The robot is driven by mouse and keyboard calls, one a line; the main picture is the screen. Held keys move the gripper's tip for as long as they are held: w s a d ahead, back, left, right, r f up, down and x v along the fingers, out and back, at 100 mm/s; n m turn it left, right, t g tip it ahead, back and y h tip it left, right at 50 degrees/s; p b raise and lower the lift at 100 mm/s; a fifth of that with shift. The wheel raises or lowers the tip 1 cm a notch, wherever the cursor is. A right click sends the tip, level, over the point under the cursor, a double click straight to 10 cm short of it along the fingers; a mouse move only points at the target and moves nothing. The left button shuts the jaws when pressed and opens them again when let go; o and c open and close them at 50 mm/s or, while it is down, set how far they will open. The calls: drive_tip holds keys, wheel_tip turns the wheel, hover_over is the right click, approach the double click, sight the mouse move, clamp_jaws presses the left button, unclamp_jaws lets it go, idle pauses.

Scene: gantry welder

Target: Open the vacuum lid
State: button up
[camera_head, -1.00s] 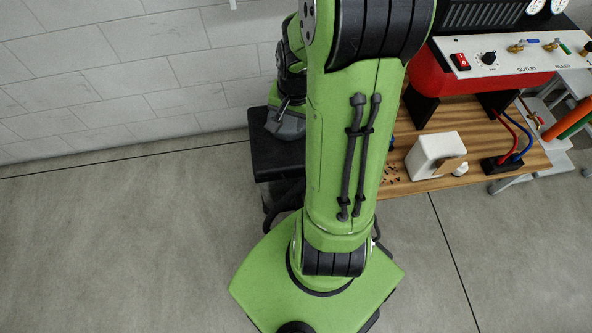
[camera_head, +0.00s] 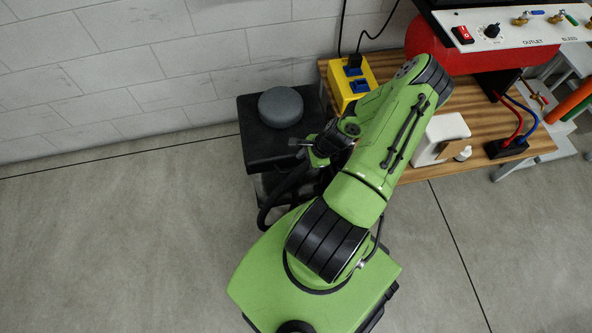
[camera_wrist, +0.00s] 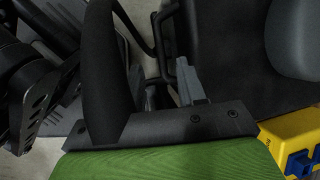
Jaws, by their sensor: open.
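The vacuum appears to be the dark box beside the bench, with a flat black lid (camera_head: 255,155) and a grey round dome (camera_head: 280,107) on top. The lid looks closed. In the wrist view, the black lid (camera_wrist: 230,55) fills the upper right, with part of the grey dome (camera_wrist: 298,40) at the edge. My gripper (camera_head: 303,145) is at the near right side of the lid, small and partly hidden by my wrist. It is open and seems to hold nothing. I cannot tell whether it touches the lid.
A wooden bench (camera_head: 400,54) stands to the right. On it are a yellow box (camera_head: 341,88) with blue sockets, a white block (camera_head: 440,136), a red tank (camera_head: 480,62) and a control panel (camera_head: 515,30). A black hose curves below the vacuum. Floor at left is clear.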

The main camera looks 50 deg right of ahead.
sight(293, 170)
drive_tip(key=b+x, duration=0.2)
drive_tip(key=x, duration=0.4)
drive_tip(key=shift+w+a+f, duration=0.1)
drive_tip(key=shift+f, duration=0.15)
clamp_jaws()
